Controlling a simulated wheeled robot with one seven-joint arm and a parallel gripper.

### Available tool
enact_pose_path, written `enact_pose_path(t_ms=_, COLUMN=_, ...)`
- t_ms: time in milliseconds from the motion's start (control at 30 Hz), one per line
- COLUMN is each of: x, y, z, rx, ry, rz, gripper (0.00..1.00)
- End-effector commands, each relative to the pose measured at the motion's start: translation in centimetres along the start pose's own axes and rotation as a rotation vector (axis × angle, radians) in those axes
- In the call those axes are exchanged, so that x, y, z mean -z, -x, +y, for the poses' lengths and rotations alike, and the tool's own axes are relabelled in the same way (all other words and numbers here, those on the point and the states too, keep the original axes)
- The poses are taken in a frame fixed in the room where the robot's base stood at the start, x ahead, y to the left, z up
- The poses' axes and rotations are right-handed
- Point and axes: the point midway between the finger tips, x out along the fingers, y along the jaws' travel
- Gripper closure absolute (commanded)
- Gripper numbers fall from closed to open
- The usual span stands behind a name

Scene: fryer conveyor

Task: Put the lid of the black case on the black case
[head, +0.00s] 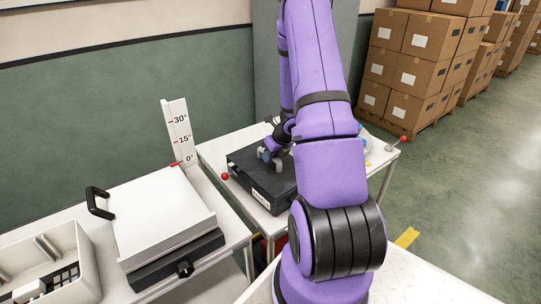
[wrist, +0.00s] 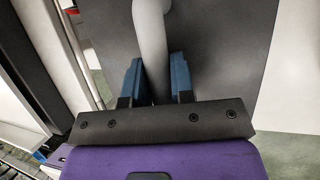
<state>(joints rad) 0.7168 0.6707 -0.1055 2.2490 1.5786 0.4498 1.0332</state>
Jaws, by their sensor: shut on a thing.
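The black case (head: 262,194) sits on the white table beyond the near bench, with a pale label on its front. A dark flat panel with a grey handle, which looks like the lid (wrist: 225,45), fills much of the wrist view. My gripper (head: 270,156) is over the case's top. In the wrist view its blue fingers (wrist: 157,82) are shut on the grey handle (wrist: 150,35). The lid appears to lie on or very close to the case. My arm hides the right side, so I cannot tell if it is seated flush.
A white slanted plate (head: 160,218) with a black handle lies on the left bench, beside an angle gauge (head: 178,128). A pale bin (head: 75,240) stands at far left. Red knobs (head: 224,176) flank the case's table. Stacked cartons (head: 415,65) stand behind right.

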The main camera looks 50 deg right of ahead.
Motion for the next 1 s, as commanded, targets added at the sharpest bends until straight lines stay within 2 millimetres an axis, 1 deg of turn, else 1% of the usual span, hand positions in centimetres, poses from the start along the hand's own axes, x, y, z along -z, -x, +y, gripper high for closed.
enact_pose_path(t_ms=200, x=0.0, y=-0.04, z=-0.01, rx=0.0, ry=0.0, rz=0.0, gripper=1.0)
enact_pose_path(t_ms=233, x=0.0, y=-0.04, z=-0.01, rx=0.0, ry=0.0, rz=0.0, gripper=0.75)
enact_pose_path(t_ms=333, x=0.0, y=-0.04, z=-0.01, rx=0.0, ry=0.0, rz=0.0, gripper=0.52)
enact_pose_path(t_ms=367, x=0.0, y=-0.04, z=-0.01, rx=0.0, ry=0.0, rz=0.0, gripper=0.47)
enact_pose_path(t_ms=533, x=0.01, y=-0.04, z=-0.01, rx=0.0, ry=0.0, rz=0.0, gripper=0.47)
enact_pose_path(t_ms=567, x=0.03, y=-0.05, z=-0.01, rx=0.0, ry=0.0, rz=0.0, gripper=0.45)
enact_pose_path(t_ms=600, x=0.03, y=-0.05, z=-0.01, rx=0.0, ry=0.0, rz=0.0, gripper=0.36)
enact_pose_path(t_ms=633, x=0.03, y=-0.05, z=-0.01, rx=0.0, ry=0.0, rz=0.0, gripper=0.3)
enact_pose_path(t_ms=1000, x=-0.11, y=0.23, z=0.05, rx=0.0, ry=0.0, rz=0.0, gripper=0.3)
